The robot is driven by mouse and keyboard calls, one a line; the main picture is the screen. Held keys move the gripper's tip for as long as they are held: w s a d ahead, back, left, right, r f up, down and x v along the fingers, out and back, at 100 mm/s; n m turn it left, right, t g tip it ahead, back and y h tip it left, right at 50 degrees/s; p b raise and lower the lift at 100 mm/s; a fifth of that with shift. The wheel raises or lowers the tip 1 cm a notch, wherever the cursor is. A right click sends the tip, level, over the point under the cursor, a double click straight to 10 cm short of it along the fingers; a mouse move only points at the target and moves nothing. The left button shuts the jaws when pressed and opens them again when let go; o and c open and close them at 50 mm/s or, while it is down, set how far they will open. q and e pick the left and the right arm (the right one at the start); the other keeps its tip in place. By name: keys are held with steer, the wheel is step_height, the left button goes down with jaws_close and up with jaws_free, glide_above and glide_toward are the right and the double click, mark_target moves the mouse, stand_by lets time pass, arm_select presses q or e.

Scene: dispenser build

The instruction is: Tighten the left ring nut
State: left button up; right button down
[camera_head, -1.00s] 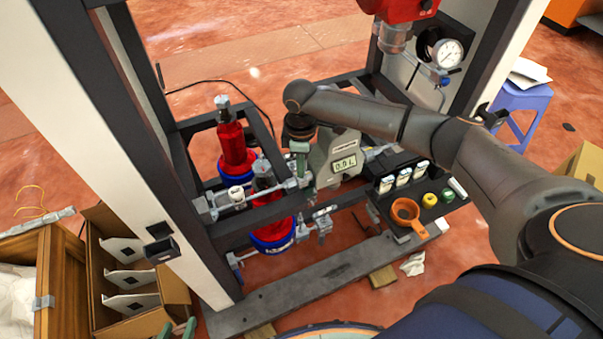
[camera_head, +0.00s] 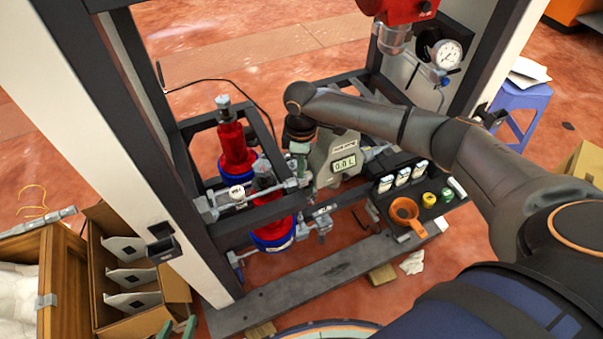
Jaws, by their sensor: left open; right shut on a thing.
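The grey meter (camera_head: 325,160) with a display reading 0.0 L sits in the dark frame, between pipe ends on its left and right. My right gripper (camera_head: 301,172) points down at the meter's left pipe joint, its green fingers shut. The left ring nut is at this joint, mostly hidden by the fingers, so its fit cannot be made out. The left pipe (camera_head: 279,189) runs from this joint to the lower left. My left gripper (camera_head: 177,329) shows only as two green fingertips at the bottom edge, apart and empty, near the cardboard box.
Two red cylinders (camera_head: 236,150) with blue bases stand left of the meter. A cardboard box (camera_head: 172,288) with white plates stands lower left. Frame posts flank the work area.

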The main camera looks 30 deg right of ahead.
steer(key=shift+s+f+p, duration=0.25)
steer(key=shift+s+p, duration=0.1)
stand_by(0.3)
steer(key=shift+w+r+p, duration=0.15)
steer(key=shift+r+p, duration=0.6)
steer(key=shift+p, duration=0.25)
